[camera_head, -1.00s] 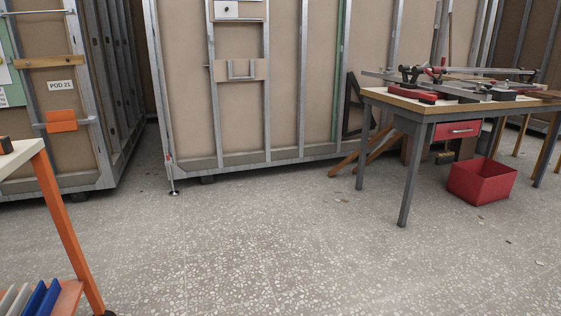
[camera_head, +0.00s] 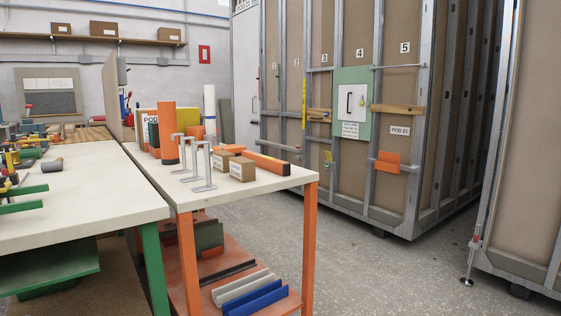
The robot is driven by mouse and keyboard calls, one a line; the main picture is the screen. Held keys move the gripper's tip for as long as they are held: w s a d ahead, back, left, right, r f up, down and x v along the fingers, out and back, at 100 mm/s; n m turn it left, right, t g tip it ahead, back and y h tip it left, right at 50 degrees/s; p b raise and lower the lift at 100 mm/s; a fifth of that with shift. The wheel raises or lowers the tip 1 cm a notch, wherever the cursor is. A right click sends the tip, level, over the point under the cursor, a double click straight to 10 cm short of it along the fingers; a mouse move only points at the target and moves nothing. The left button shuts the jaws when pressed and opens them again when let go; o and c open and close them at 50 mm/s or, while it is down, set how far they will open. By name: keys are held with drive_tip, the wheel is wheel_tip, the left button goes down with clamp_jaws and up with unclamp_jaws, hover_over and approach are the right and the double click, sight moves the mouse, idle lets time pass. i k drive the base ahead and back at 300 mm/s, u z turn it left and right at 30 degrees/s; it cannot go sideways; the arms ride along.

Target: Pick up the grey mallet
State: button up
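A grey mallet (camera_head: 53,165) seems to lie on the white-topped table with green legs (camera_head: 110,208), at the left of the head view. Its grey cylindrical head faces right, and a thin yellowish handle appears to run left from it. It is small in the picture, so its details are hard to tell. A green clamp-like piece lies just in front of it. My gripper is not in view.
An orange-legged cart (camera_head: 310,230) stands against the table's right side, holding an orange cylinder (camera_head: 168,135), metal brackets and small boxes (camera_head: 242,168). A large framed pod wall (camera_head: 400,170) stands behind. Speckled floor (camera_head: 390,275) is free to the right.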

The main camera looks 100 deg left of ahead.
sight(57, 165)
drive_tip(key=u, duration=4.45)
drive_tip(key=i, duration=0.55)
